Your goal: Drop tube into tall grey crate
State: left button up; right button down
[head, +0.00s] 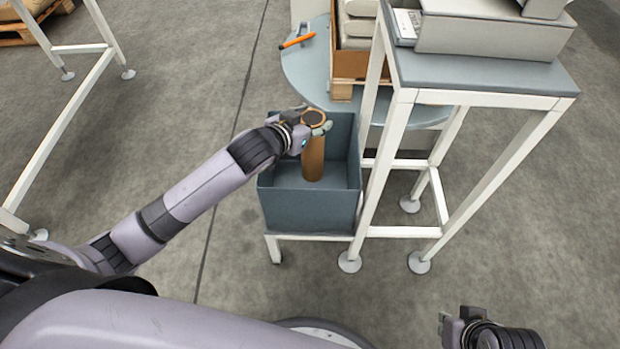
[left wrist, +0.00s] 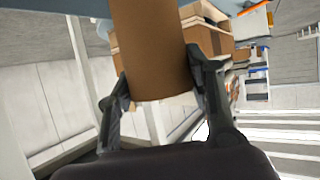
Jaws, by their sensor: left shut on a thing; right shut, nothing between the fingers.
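A brown cardboard tube (head: 313,158) stands upright in my left gripper (head: 318,128), which is shut on its upper part. The tube also shows in the left wrist view (left wrist: 152,45) between the two fingers (left wrist: 158,88). In the head view the tube appears over the inside of the tall grey crate (head: 310,208), its lower end against the crate's interior. I cannot tell whether it touches the crate floor. The crate stands on a white-legged stand. My right gripper (head: 452,322) is shut and empty at the lower right, over the floor.
A white-framed table (head: 480,97) with grey boxes stands right of the crate. Behind the crate is a round blue-grey table (head: 310,75) with an orange-handled tool (head: 297,40) and a cardboard box (head: 347,66). The floor left of the crate is clear.

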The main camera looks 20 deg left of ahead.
pick_arm(q)
jog(key=o, duration=1.6)
jog(key=shift+s, duration=0.1)
jog(key=v, duration=1.1)
jog(key=shift+s+r, duration=0.15)
jog(key=shift+s, duration=0.2)
jog(key=shift+a, duration=0.15)
